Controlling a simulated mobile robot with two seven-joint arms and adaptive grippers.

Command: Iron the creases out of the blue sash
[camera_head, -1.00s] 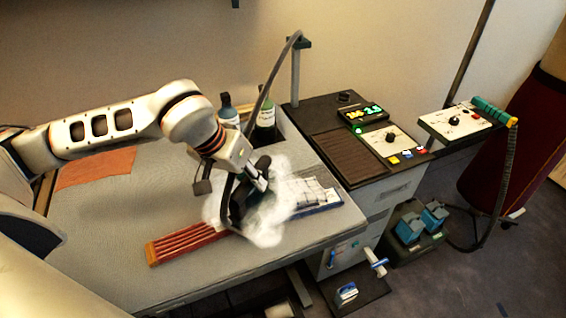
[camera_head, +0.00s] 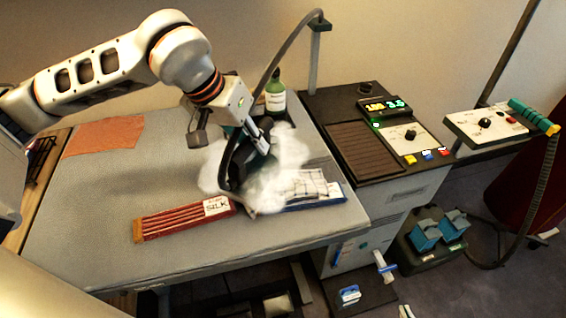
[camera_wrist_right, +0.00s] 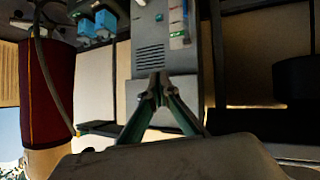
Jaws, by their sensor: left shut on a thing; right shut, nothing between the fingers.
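My left gripper (camera_head: 262,143) is shut on the handle of a dark iron (camera_head: 232,178), which a hose links to a post. White steam surrounds the iron and hides its sole, so I cannot tell whether it touches the cloth. A blue sash (camera_head: 318,203) lies at the table's right end, mostly under a white checked cloth (camera_head: 306,184). A red striped sash (camera_head: 180,220) with a SILK label lies to the left of the iron. My right gripper (camera_wrist_right: 157,90) shows in the right wrist view, shut and empty, away from the sashes.
The padded table (camera_head: 90,235) is clear at left, with an orange cloth (camera_head: 104,136) at its back. A green bottle (camera_head: 275,92) stands behind the iron. A control station (camera_head: 405,135) with a lit display stands at right, and blue pedals (camera_head: 427,235) sit on the floor.

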